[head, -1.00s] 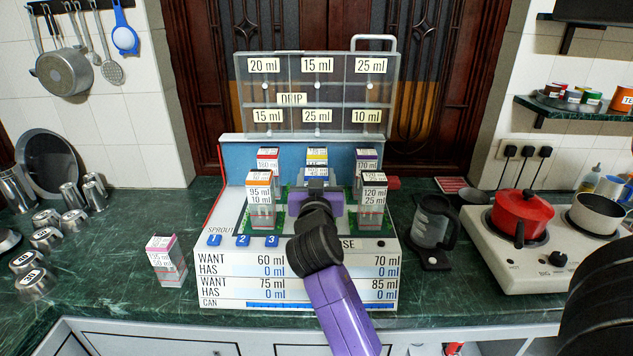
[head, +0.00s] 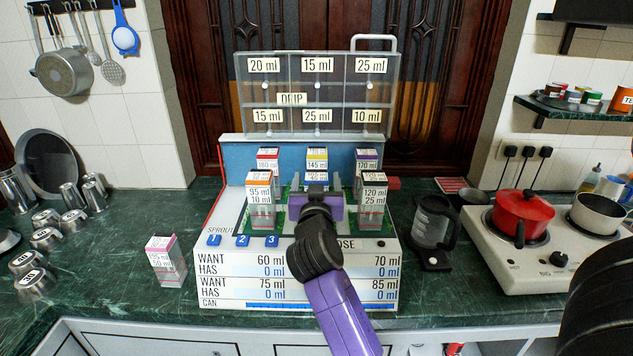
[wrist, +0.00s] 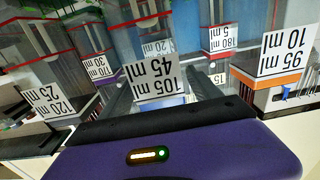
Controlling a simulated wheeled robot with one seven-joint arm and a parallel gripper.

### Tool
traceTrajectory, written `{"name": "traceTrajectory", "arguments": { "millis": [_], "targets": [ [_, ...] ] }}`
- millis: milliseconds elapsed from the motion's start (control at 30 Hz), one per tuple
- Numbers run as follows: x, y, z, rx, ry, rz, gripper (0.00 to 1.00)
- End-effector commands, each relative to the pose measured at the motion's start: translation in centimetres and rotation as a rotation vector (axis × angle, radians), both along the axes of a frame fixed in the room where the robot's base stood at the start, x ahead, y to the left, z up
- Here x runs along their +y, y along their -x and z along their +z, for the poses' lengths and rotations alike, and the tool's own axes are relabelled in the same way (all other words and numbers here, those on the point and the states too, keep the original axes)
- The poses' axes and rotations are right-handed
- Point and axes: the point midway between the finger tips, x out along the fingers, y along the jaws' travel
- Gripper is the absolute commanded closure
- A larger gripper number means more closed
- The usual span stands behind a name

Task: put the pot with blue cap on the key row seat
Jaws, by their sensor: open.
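The purple gripper (head: 316,197) is mine. It is open at the middle of the front row of pots in the purifier. In the wrist view its fingers (wrist: 162,92) stand on either side of a pot labelled 105 ml and 45 ml (wrist: 156,82). The numbered blue keys (head: 243,240) run along the purifier's front. Which place is the key row seat is unclear, as my arm covers part of the front.
An orange-capped pot (head: 260,200) stands left of my gripper and a dark-capped pot (head: 373,200) right. Red (head: 268,158), yellow (head: 317,156) and purple-capped (head: 366,160) pots stand behind. The clear lid (head: 318,95) is raised. A pink-capped pot (head: 165,260) stands on the counter.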

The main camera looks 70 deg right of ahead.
Motion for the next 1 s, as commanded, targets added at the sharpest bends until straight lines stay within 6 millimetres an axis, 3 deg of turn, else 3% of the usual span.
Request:
{"name": "traceTrajectory", "arguments": {
  "millis": [167, 600, 800, 1000],
  "targets": [
    [1.6, 0.5, -0.1, 0.002, 0.001, 0.003, 0.28],
    [9.4, 3.8, 0.0, 0.000, 0.001, 0.003, 0.28],
    [10.9, 4.5, 0.1, 0.000, 0.000, 0.000, 0.28],
    [11.1, 4.6, 0.2, 0.000, 0.000, -0.001, 0.28]
  ]
}}
